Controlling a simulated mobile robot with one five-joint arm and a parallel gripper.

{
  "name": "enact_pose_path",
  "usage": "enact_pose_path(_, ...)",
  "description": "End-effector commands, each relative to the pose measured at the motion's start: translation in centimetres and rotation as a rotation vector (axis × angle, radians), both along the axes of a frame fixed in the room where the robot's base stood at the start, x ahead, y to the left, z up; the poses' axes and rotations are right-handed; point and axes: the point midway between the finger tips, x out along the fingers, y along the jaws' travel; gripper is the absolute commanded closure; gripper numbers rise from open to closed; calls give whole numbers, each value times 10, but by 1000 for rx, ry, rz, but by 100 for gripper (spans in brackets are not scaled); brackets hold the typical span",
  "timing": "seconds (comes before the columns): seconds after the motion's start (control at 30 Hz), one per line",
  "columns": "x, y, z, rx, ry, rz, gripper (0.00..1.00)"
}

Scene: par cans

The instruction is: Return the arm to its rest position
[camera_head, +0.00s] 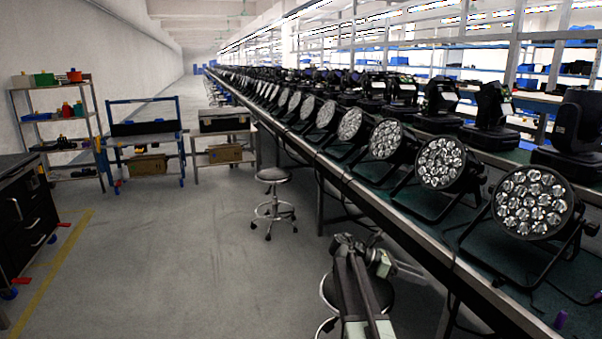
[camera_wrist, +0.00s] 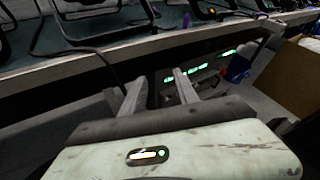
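My gripper (camera_wrist: 159,77) shows in the wrist view with its two pale fingers apart and nothing between them. It is below the front edge of the long bench (camera_wrist: 90,62), clear of the lamps on top. In the head view my arm (camera_head: 362,285) reaches up from the bottom edge, left of the bench and in front of a round stool seat. The exact place of the fingertips is hard to make out there.
The long bench (camera_head: 432,239) carries a row of par cans (camera_head: 532,202) with cables. A stool (camera_head: 272,176) stands left of it. Shelves and carts stand at the left, with a dark cabinet (camera_head: 28,215) nearest. A cardboard box (camera_wrist: 290,78) is right in the wrist view. The grey floor between is free.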

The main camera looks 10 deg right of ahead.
Motion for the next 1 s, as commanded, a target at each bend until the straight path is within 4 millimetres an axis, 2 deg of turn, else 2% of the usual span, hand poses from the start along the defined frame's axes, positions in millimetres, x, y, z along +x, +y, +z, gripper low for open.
enact_pose_path(0.03,-6,42,-22,61,-101,31,64)
enact_pose_path(0.1,-8,94,-53,159,-259,36,64)
enact_pose_path(0.23,-23,188,-105,358,-548,-55,64)
enact_pose_path(0.3,-36,233,-126,457,-688,-165,64)
enact_pose_path(0.4,-56,285,-148,575,-868,-394,64)
enact_pose_path(0.5,-67,321,-159,639,-1001,-649,64)
enact_pose_path(0.63,-69,356,-162,650,-1117,-955,64)
enact_pose_path(0.7,-63,363,-163,606,-1176,-1095,64)
enact_pose_path(0.77,-62,363,-157,545,-1226,-1186,64)
enact_pose_path(0.8,-62,362,-133,551,-1221,-1176,64)
enact_pose_path(1.0,-62,362,-72,550,-1220,-1171,64)
